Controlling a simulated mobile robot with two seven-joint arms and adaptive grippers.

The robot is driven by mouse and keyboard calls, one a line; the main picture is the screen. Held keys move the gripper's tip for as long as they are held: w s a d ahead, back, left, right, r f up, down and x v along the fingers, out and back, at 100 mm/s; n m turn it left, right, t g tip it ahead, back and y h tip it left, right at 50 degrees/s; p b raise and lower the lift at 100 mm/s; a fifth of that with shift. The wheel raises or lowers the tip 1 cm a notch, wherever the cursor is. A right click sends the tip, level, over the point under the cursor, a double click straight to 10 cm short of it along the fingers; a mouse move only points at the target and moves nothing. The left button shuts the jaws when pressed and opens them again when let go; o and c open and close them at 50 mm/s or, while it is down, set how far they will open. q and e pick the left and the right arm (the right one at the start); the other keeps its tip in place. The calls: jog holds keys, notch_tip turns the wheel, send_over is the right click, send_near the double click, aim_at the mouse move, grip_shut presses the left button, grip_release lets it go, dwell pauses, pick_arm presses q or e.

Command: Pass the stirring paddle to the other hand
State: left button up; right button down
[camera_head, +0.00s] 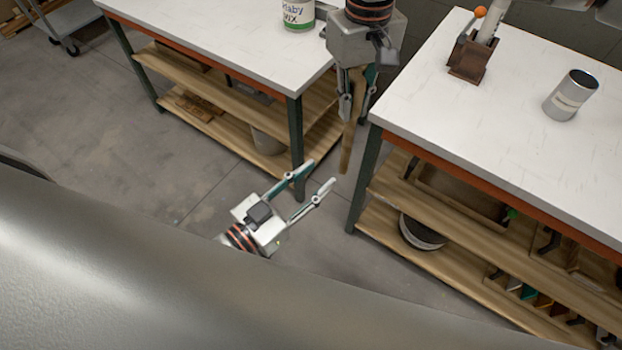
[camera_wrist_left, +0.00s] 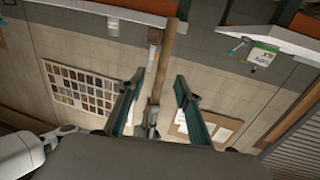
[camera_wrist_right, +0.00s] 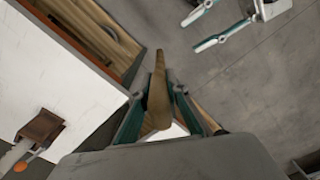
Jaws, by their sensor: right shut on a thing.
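The stirring paddle (camera_head: 352,130) is a long wooden stick hanging down, tilted slightly, in the gap between two workbenches. My right gripper (camera_head: 358,112) is shut on its upper part; the paddle also shows between the fingers in the right wrist view (camera_wrist_right: 158,92). My left gripper (camera_head: 322,172) is open and empty, below and to the left of the paddle's lower end in the head view, with its fingers pointing up and right. In the left wrist view the paddle (camera_wrist_left: 163,60) appears ahead, between and beyond the open fingers; they look apart from it.
The left workbench (camera_head: 215,40) holds a white and green can (camera_head: 298,14). The right workbench (camera_head: 500,130) holds a grey metal can (camera_head: 570,95) and a brown holder (camera_head: 468,60). Both have wooden lower shelves. Open floor (camera_head: 130,150) lies at the left.

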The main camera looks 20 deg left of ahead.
aim_at(346, 152)
pick_arm(q)
jog(key=x, duration=1.1)
jog(key=shift+w+d, duration=0.1)
jog(key=shift+w, duration=0.15)
grip_shut()
pick_arm(e)
jog(key=c, duration=1.9)
grip_release()
